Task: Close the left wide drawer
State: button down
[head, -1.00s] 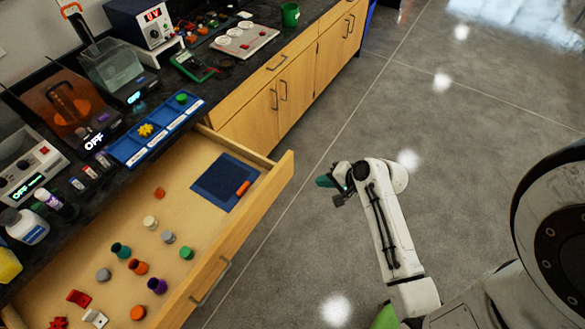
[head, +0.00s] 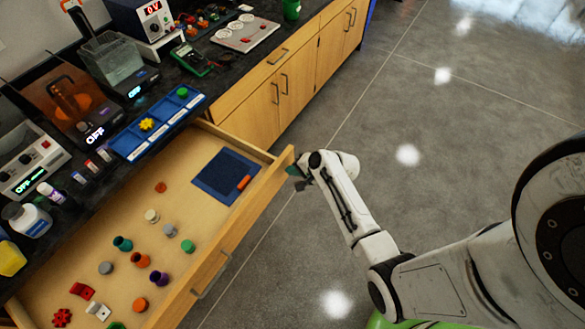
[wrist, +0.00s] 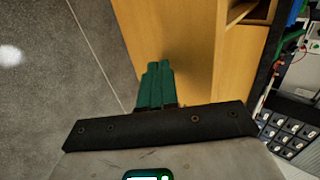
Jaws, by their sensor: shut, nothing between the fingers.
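The wide wooden drawer (head: 228,236) is pulled well out of the cabinet in the head view, with its front panel facing the floor side. Its metal handle (head: 211,276) is on the front panel, toward the lower part of the picture. My gripper (head: 296,172) is at the far right end of the drawer front, close to its upper corner; I cannot tell whether it touches. In the wrist view the green fingers (wrist: 155,85) are together and empty, with a wooden panel (wrist: 180,45) right behind them.
Inside the drawer lie a dark blue mat (head: 222,176), an orange piece (head: 243,182) and several small coloured parts. The black countertop holds a blue tray (head: 150,122) and devices. Closed cabinet doors (head: 262,110) stand beyond the drawer. Grey floor (head: 400,120) to the right is clear.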

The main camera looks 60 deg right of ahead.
jog(key=shift+w, duration=0.3)
